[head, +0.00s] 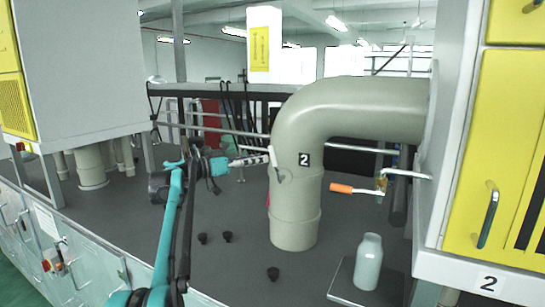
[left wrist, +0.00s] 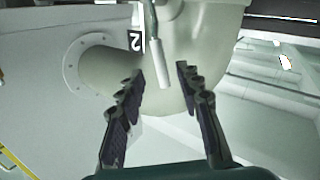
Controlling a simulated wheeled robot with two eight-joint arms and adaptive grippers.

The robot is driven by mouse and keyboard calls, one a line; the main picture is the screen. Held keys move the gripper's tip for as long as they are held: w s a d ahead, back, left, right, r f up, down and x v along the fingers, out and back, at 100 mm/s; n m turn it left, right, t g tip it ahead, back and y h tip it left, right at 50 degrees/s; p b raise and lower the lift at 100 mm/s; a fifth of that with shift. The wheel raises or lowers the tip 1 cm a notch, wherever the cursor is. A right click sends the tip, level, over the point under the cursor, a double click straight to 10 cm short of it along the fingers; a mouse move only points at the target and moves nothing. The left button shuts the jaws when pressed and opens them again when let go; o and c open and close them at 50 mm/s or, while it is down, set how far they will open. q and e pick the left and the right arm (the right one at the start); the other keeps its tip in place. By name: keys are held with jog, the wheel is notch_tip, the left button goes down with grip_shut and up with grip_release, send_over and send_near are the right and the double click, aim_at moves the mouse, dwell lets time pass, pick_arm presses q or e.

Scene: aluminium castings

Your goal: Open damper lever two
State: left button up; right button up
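Damper lever two (head: 272,157) is a short white handle on the side of the thick grey-green pipe (head: 294,210), beside a black "2" label (head: 304,159). In the left wrist view the white lever (left wrist: 160,63) lies between the two fingers. My left gripper (head: 262,160) reaches in from the left with its tips close to the lever. In the left wrist view the fingers of my left gripper (left wrist: 160,78) are spread apart, with gaps on both sides of the lever. Whether a finger touches it is unclear. My right gripper is not in view.
An orange-handled item (head: 341,188) hangs by a white spout (head: 408,174) right of the pipe. A pale bottle (head: 368,264) stands on a plate at the front right. Small black knobs (head: 273,273) dot the dark deck. A yellow-doored cabinet (head: 495,150) stands right.

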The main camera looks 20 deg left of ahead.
aim_at(273, 156)
pick_arm(q)
jog(key=p+x, duration=0.1)
jog(key=x, duration=0.5)
grip_shut()
